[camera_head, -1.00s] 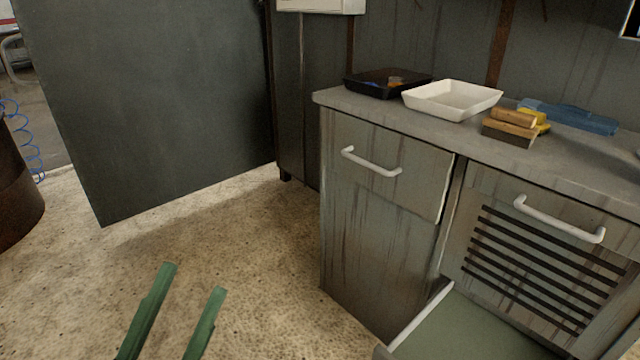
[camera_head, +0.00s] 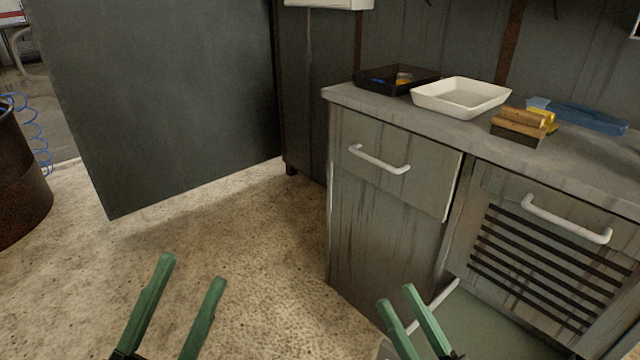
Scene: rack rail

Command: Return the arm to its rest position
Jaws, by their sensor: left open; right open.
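My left gripper (camera_head: 191,270) shows at the bottom left, its two green fingers apart and nothing between them. It is over the speckled floor, left of the grey cabinet (camera_head: 385,220). My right gripper (camera_head: 396,296) shows at the bottom centre right, its green fingers apart and empty. In the picture it overlaps the lower part of the cabinet and the pale green surface (camera_head: 490,325) at its foot. The rest of both arms is out of view.
The counter (camera_head: 460,135) holds a black tray (camera_head: 368,85), a white tray (camera_head: 440,104), a wooden-handled brush (camera_head: 517,130) and a blue object (camera_head: 595,120). A dark panel (camera_head: 160,100) stands at the left, near a rusty barrel (camera_head: 15,190). The floor (camera_head: 240,220) between is clear.

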